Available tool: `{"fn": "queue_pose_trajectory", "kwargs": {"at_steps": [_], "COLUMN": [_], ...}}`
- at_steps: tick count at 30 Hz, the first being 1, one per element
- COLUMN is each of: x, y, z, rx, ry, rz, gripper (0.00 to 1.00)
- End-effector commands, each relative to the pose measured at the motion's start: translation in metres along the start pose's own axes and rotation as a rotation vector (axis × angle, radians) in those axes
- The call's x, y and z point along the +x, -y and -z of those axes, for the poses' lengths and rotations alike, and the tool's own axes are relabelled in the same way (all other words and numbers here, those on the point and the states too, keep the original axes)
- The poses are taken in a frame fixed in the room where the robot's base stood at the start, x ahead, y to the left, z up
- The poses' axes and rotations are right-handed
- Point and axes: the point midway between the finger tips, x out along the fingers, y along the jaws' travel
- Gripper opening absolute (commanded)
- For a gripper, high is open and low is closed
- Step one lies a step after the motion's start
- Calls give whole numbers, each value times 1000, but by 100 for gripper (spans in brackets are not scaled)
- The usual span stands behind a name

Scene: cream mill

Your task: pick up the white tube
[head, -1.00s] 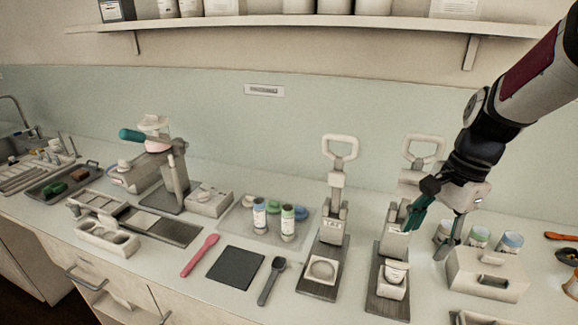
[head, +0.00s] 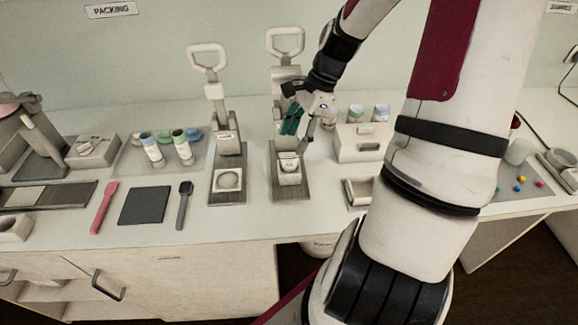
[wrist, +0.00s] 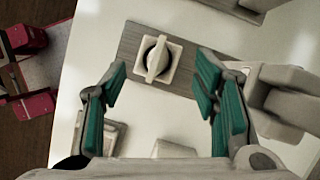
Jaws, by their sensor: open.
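A pale, elongated piece (wrist: 157,58) sits in the dark round opening of a square white block (wrist: 174,66), seen from above in the wrist view; it looks like the white tube. The block stands on the dark base (wrist: 128,47) of the right-hand press, and it also shows small in the head view (head: 289,178). My gripper (wrist: 162,78) is open and empty, with its teal fingers spread left and right of the block in the picture. In the head view my gripper (head: 300,120) hangs above the block, close to the press column.
A similar press (head: 228,150) stands to the left. A white box (head: 360,152) with jars behind it is close on the right. A dark square mat (head: 145,205) lies near the counter's front edge.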

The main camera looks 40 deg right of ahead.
Motion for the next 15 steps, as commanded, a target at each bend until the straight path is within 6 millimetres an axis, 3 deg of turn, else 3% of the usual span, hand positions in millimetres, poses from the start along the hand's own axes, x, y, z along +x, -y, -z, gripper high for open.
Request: {"fn": "queue_pose_trajectory", "kwargs": {"at_steps": [15], "x": [53], "y": [-3], "z": [0], "rx": [-1], "ry": [0], "rz": [-1], "gripper": [55]}}
